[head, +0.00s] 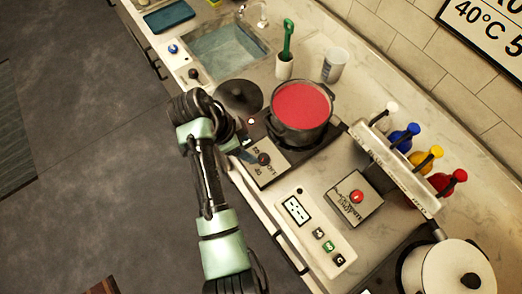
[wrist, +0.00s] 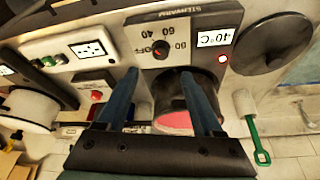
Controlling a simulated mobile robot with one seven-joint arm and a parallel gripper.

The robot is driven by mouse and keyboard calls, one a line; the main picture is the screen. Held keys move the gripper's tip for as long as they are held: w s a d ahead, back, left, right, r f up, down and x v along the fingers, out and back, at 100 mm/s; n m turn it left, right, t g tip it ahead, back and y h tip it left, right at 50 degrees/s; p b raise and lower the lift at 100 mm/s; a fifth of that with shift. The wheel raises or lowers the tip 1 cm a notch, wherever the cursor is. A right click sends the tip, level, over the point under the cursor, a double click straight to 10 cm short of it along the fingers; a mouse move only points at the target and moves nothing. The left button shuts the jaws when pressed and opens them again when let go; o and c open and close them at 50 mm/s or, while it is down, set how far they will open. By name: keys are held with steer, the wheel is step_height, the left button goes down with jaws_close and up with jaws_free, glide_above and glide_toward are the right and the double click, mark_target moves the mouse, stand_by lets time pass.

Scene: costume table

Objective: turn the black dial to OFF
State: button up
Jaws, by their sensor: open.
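The black dial (head: 264,159) sits on a pale panel (head: 270,172) at the front of the counter, before the pot. In the wrist view the dial (wrist: 161,50) has a red mark, and OFF, 40, 60 and 80 are printed around it; which one the mark points at is too small to tell. My gripper (wrist: 159,76) is open and empty. Its two blue fingers point towards the panel, with the dial between and just beyond their tips. They look apart from it. In the head view my wrist hides most of the gripper, left of the dial.
A pot of red liquid (head: 301,104) stands right behind the dial. A black lid (head: 239,97) lies at its left. A red button box (head: 355,197), a socket panel (head: 297,210), a bottle rack (head: 395,168) and a white pot (head: 457,268) stand to the right.

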mark_target(263, 157)
steer(key=p+x, duration=0.1)
steer(key=x, duration=0.9)
steer(key=shift+r, duration=0.1)
jaws_close()
